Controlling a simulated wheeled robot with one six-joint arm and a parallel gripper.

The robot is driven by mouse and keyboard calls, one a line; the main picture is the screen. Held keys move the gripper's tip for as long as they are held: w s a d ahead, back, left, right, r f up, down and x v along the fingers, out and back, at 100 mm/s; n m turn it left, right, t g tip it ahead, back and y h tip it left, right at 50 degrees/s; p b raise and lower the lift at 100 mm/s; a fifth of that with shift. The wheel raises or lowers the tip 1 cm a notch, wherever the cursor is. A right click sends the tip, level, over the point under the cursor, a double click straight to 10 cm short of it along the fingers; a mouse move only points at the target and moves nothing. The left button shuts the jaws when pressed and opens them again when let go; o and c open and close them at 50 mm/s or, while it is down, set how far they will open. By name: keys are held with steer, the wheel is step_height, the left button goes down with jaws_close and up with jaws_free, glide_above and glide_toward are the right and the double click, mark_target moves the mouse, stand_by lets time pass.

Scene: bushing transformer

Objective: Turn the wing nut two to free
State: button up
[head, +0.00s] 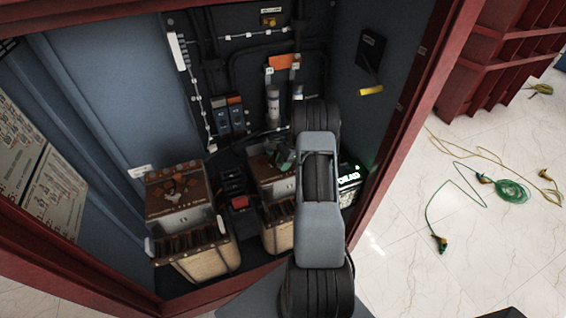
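My arm reaches up the middle of the head view into the open cabinet and bends down at its far end. A small grey-green part beside the arm's far end, over the right transformer, seems to be my gripper (284,156). It is mostly hidden, and its fingers cannot be made out. The right transformer (276,180) has a brown top and a pale coil body, partly covered by my arm. A left transformer (193,228) of the same kind stands apart from it, with small dark fittings on its brown top (172,188). No wing nut can be picked out clearly.
The red-framed cabinet (398,112) has side walls close on both sides. Breakers (229,116), cylindrical fuses (273,102) and cables line the back wall. A lit green display (348,178) sits right of my arm. Cables (510,190) lie on the floor outside.

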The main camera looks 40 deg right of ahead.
steer(key=shift+c, duration=0.5)
steer(key=c, duration=0.5)
